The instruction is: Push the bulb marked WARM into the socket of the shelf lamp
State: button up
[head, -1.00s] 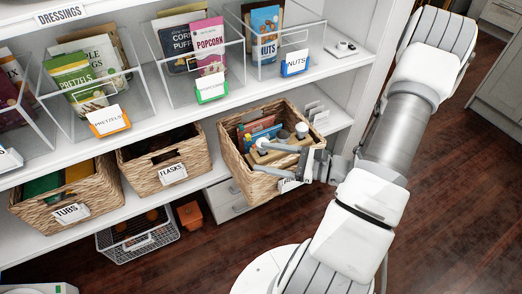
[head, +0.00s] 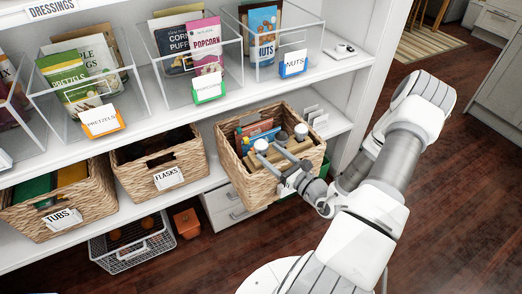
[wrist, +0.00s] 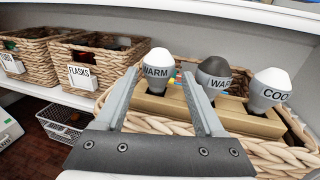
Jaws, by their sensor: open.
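In the wrist view, a white-topped bulb marked WARM (wrist: 158,65) stands upright in a tan holder (wrist: 158,104). It appears between my open gripper's fingers (wrist: 160,78); I cannot tell whether they touch it. A dark-topped bulb (wrist: 213,70), its label starting "WA", stands just right of the right finger. A white-topped bulb whose label starts "COO" (wrist: 269,85) is farther right. In the head view, my gripper (head: 281,166) reaches over the front rim of the basket (head: 234,172) holding them. A small white base (head: 342,50) on the upper shelf may be the lamp; its socket is not clear.
Flat boxes (head: 256,131) lie behind the bulbs in the basket. The FLASKS basket (head: 180,159) stands to its left. Clear bins with PRETZELS, POPCORN and NUTS fill the upper shelf, whose right end is mostly free. A shelf upright (head: 368,80) is on the right.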

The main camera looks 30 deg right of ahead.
jog(key=b+x, duration=0.1)
jog(key=x, duration=0.7)
jog(key=shift+a+r+b, duration=0.1)
jog(key=shift+b, duration=0.25)
grip_shut()
jog(key=shift+r, duration=0.1)
